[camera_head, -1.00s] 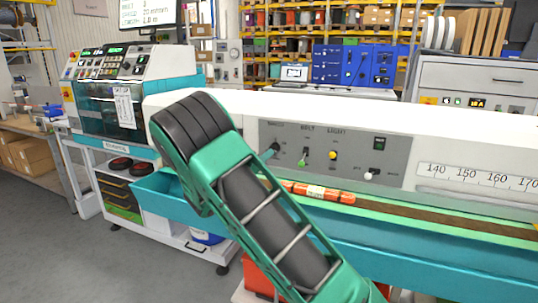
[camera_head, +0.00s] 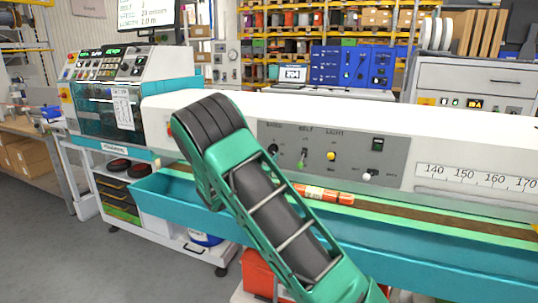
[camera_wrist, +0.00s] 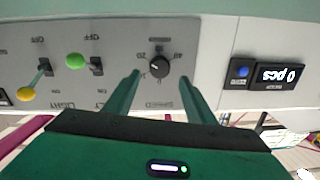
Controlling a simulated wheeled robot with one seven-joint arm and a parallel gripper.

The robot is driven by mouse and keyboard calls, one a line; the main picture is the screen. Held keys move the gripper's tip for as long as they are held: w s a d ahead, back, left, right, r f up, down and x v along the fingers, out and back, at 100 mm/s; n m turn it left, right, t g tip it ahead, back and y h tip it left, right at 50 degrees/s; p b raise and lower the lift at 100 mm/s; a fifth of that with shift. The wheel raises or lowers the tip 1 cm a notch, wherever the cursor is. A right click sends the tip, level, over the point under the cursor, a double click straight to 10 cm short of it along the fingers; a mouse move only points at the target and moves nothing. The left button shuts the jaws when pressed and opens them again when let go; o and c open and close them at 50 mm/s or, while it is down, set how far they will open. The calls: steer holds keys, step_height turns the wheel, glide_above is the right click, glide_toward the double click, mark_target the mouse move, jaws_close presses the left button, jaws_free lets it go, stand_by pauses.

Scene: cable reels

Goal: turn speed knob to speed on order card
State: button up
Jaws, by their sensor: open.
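The black speed knob (camera_wrist: 158,66) sits on a grey control panel, with its label upside down in the wrist view. My gripper (camera_wrist: 160,78) is open, with one green finger on each side of the knob and gaps between them and it. In the head view the knob (camera_head: 273,149) shows beside my arm, under the word SPEED; my fingers are hidden there. A white card (camera_head: 122,108) hangs on the machine at left; its text is too small to read. A screen (camera_head: 146,14) at the top shows a few lines, partly cut off.
Beside the knob are a green-tipped belt switch (camera_wrist: 77,61) and a yellow-tipped light switch (camera_wrist: 27,94). A counter display (camera_wrist: 277,74) with a blue button is on the other side.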

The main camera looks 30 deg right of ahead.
mark_target(272, 150)
steer(key=shift+x, duration=3.05)
steer(key=c, duration=1)
